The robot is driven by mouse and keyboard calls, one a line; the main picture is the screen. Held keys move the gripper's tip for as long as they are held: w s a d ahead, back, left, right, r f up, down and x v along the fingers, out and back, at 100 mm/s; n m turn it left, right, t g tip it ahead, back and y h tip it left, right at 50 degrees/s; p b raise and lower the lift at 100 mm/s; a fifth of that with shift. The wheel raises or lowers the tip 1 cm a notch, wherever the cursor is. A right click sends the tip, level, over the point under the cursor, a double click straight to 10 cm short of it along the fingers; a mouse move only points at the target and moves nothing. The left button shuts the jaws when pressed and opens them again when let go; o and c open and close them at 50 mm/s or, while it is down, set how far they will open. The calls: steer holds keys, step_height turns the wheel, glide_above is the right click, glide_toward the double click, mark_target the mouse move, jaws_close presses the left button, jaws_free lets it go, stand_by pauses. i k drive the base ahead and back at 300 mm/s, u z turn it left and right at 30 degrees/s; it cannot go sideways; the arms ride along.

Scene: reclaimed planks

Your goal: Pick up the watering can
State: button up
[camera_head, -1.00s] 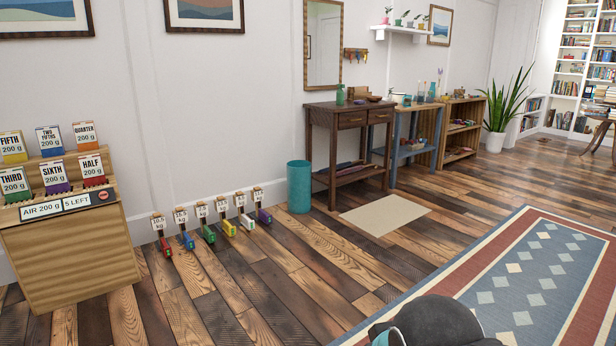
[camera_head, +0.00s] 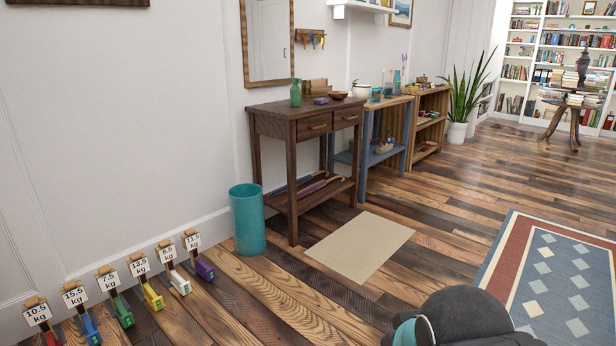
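I cannot make out a watering can for certain. The blue workbench (camera_head: 370,160) against the wall holds a white pot (camera_head: 361,90), a teal pot (camera_head: 376,95) and several small items too small to tell apart. The dark wooden side table (camera_head: 290,128) holds a green bottle (camera_head: 295,93) and a brown bowl (camera_head: 338,95). A dark rounded part of my arm with a teal band shows at the bottom right. My gripper's fingers are not in view.
A teal bin (camera_head: 247,220) stands left of the side table. Several labelled weights (camera_head: 150,295) line the wall at lower left. A beige mat (camera_head: 360,246) and a blue rug (camera_head: 560,285) lie flat. A round table (camera_head: 573,100) stands far right. The plank floor between is open.

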mark_target(375, 94)
steer(key=z, duration=0.3)
steer(key=i, duration=2.35)
steer(key=z, duration=0.2)
steer(key=i, duration=2.15)
